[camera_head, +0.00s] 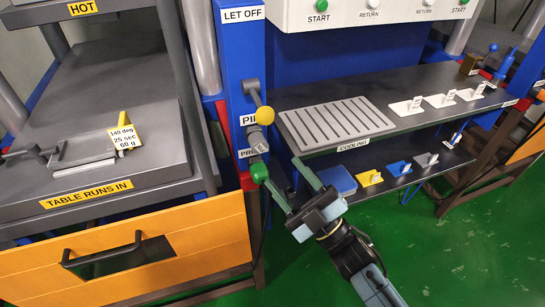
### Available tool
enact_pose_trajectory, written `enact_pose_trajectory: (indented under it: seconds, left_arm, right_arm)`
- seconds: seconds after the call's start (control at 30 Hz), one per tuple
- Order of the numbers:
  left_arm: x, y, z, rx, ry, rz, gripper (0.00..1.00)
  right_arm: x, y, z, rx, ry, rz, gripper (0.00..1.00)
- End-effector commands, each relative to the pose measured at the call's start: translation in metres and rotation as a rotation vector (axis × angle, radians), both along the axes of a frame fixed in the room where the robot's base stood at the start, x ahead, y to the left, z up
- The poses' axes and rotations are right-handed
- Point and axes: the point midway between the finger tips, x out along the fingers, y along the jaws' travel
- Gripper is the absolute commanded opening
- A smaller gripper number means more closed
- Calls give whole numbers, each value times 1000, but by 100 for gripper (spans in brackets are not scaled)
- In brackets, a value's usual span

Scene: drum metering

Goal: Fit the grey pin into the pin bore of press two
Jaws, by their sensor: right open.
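My right gripper (283,175) is open, with its fingers pointing up and left toward the blue press column (238,60). Its left finger is close to a green ball knob (259,172); I cannot tell whether they touch. A grey part with a small white tag (257,143) sits on the column above the knob, beside labels partly covered, one beginning "PI" and one "PRE". I cannot tell whether this part is the grey pin. A grey tagged piece (426,160) lies on the lower shelf at right. The pin bore cannot be made out. My left gripper is out of view.
A yellow ball knob (265,116) sticks out above the grey part. The cooling rack (335,122) lies on the upper shelf, with white tagged plates (405,107) to its right. A blue box (338,180) and yellow piece (370,178) are below. An orange drawer (205,235) stands left.

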Motion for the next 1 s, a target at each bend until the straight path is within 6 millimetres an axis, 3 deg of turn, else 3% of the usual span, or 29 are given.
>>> enact_pose_trajectory:
  seconds: [0.2,0.4,1.0]
  left_arm:
    - [-2,1,-3,0,-1,-1,36]
    - [-5,2,-7,2,9,-1,36]
    - [-2,1,-5,0,2,-3,36]
  right_arm:
    - [-26,-28,-23,-1,2,-1,52]
    - [-37,-40,-32,-1,1,0,52]
    - [-39,-41,-33,1,-1,0,52]
